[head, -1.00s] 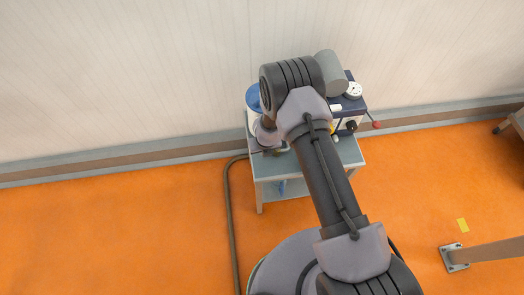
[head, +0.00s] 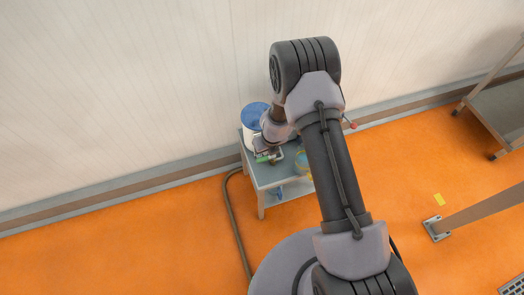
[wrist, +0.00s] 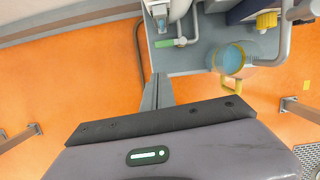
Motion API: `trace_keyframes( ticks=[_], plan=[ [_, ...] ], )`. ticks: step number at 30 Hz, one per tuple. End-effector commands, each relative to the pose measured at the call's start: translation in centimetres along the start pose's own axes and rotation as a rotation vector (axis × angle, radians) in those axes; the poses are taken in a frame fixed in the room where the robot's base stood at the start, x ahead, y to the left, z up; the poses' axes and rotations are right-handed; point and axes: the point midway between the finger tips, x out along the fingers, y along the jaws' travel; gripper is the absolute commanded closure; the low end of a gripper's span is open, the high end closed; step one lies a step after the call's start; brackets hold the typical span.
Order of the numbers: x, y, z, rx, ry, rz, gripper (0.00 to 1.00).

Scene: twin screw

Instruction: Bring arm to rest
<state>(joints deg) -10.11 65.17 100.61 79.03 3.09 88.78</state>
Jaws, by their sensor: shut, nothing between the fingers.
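My arm reaches over a small grey-blue table (head: 262,178) by the wall in the head view. My gripper (wrist: 157,78) shows in the wrist view with its fingers together and nothing between them. Its fingertips are beside the edge of the table, which also shows in the wrist view (wrist: 192,62), over the orange floor in the picture. In the head view the fingers cannot be made out near the wrist.
A blue-topped white container (head: 253,113) stands on the table. A hose (head: 234,215) lies left of the table. A shelf stand (head: 500,108) is at right.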

Motion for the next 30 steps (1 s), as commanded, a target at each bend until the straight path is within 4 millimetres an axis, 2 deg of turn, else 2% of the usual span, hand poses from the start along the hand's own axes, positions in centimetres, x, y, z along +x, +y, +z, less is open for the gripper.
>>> trace_keyframes(
  ticks=[11,14,17,19,22,23,24,25,26,27,29,30],
  plan=[
    [0.1,0.0,0.0,0.000,0.000,0.000,1.00],
    [-0.9,0.0,1.0,-0.039,-0.022,0.008,1.00],
    [-5.4,0.2,4.2,-0.228,-0.109,0.036,1.00],
    [-11.0,0.6,6.4,-0.464,-0.197,0.049,1.00],
    [-19.6,1.6,6.5,-0.843,-0.307,0.029,1.00],
    [-22.0,2.0,5.9,-0.961,-0.332,0.014,1.00],
    [-25.0,2.4,4.5,-1.121,-0.360,-0.014,1.00],
    [-27.1,2.7,3.2,-1.243,-0.374,-0.041,1.00],
    [-28.9,3.1,1.6,-1.364,-0.382,-0.069,1.00],
    [-31.1,3.5,-0.8,-1.523,-0.383,-0.112,1.00],
    [-33.3,3.9,-4.8,-1.749,-0.360,-0.180,1.00],
    [-34.3,4.1,-7.5,-1.883,-0.333,-0.222,1.00]
  ],
)
